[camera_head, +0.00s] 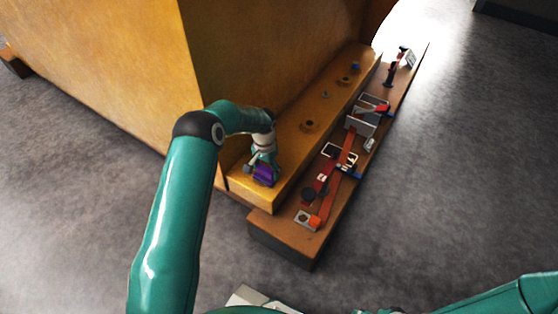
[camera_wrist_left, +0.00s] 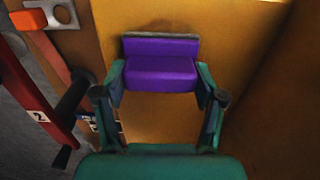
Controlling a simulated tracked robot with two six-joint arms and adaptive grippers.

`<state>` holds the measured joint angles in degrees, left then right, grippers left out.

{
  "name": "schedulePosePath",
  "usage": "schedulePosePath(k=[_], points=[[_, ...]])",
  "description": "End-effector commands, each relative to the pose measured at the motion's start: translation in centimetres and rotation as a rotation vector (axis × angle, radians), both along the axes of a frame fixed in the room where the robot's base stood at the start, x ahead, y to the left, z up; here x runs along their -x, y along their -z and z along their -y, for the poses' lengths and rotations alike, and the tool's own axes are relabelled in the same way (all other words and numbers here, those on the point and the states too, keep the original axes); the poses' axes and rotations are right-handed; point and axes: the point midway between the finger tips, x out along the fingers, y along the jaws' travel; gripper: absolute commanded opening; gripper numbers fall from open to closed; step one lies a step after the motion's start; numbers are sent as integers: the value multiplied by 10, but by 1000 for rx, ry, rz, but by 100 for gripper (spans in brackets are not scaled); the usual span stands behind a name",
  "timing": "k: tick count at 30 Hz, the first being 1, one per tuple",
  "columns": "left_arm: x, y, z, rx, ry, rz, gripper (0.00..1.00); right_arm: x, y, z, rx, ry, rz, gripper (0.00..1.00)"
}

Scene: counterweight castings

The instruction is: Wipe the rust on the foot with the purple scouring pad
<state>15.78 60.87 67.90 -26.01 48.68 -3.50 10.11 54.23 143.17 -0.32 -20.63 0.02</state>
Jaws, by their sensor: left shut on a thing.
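The purple scouring pad (camera_head: 264,174) is in my left gripper (camera_head: 262,164), at the near end of the yellow foot (camera_head: 290,150). In the left wrist view the pad (camera_wrist_left: 160,72) sits between the two fingertips, with a grey layer along its far edge. The left gripper (camera_wrist_left: 160,84) is shut on it. The pad is over the foot's top; I cannot tell whether it touches. The foot's surface (camera_wrist_left: 150,125) looks brownish around the pad, but no rust patch stands out clearly. Part of my right arm shows at the lower right; its gripper is out of view.
The big yellow casting wall (camera_head: 250,60) rises beside the foot. A brown bench (camera_head: 290,237) runs along the foot's other side, carrying red tools, an orange block (camera_head: 315,221) and grey fixtures. Bolt bosses (camera_head: 308,125) stand farther along the foot. Grey floor is open at right.

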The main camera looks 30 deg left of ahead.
Motion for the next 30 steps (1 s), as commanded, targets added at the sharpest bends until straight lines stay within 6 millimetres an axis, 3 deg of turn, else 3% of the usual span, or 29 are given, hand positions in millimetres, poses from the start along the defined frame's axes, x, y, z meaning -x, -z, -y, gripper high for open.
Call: schedulePosePath(k=[14, 30], points=[[0, 1, -45, -1, -2, 0, 42, 0, 2, 0, 0, 0, 0, 60], [1, 0, 0, 0, -2, 0, 42, 0, -1, 0, 0, 0, 0, 60]])
